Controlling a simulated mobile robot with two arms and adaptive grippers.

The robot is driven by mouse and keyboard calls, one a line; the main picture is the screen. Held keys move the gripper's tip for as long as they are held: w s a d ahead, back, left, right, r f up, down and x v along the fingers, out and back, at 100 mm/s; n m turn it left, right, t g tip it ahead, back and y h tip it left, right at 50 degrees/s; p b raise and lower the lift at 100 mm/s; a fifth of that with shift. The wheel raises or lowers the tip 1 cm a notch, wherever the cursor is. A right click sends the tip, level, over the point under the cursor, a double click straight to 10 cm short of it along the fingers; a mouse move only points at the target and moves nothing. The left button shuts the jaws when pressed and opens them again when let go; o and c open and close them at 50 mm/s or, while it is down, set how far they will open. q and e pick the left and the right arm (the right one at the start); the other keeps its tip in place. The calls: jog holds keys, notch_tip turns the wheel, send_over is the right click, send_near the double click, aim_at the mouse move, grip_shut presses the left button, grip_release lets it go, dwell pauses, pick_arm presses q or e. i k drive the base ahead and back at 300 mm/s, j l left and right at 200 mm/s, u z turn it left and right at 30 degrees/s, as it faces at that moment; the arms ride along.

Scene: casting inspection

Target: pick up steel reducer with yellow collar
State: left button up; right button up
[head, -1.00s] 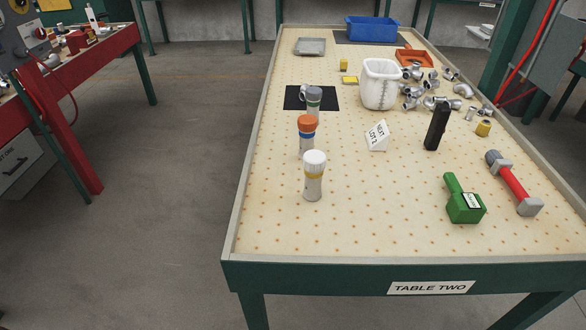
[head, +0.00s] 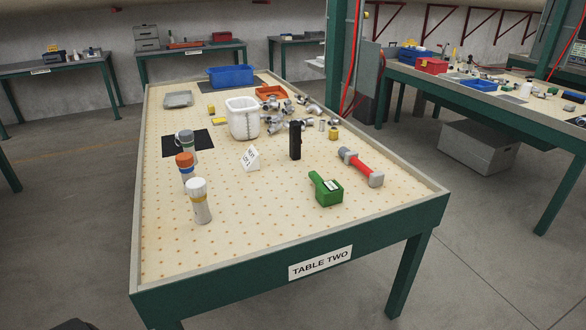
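I cannot tell for certain which piece is the steel reducer with yellow collar. Several steel pipe fittings (head: 290,124) lie in a loose cluster right of the white bin, too small to tell apart. A small yellow piece (head: 333,133) sits at the cluster's right end, beside a small upright steel piece (head: 322,124). Another small yellow piece (head: 211,109) stands left of the white bin, near a flat yellow item (head: 220,121). Neither of my grippers shows in the head view.
Table two (head: 165,259) has a raised rim. The front is mostly clear.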

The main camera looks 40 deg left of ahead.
aim_at(203, 215)
jog(key=j+z, duration=0.2)
jog(key=j, duration=0.2)
jog(key=k+j+z, duration=0.15)
jog(key=j, duration=0.25)
jog(key=k+j+z, duration=0.2)
jog(key=j, duration=0.2)
jog(key=k+j+z, duration=0.15)
jog(key=j, duration=0.25)
jog(key=k+j+z, duration=0.2)
jog(key=j, duration=0.2)
jog(key=k+j+z, duration=0.15)
jog(key=j, duration=0.2)
jog(key=i, duration=0.05)
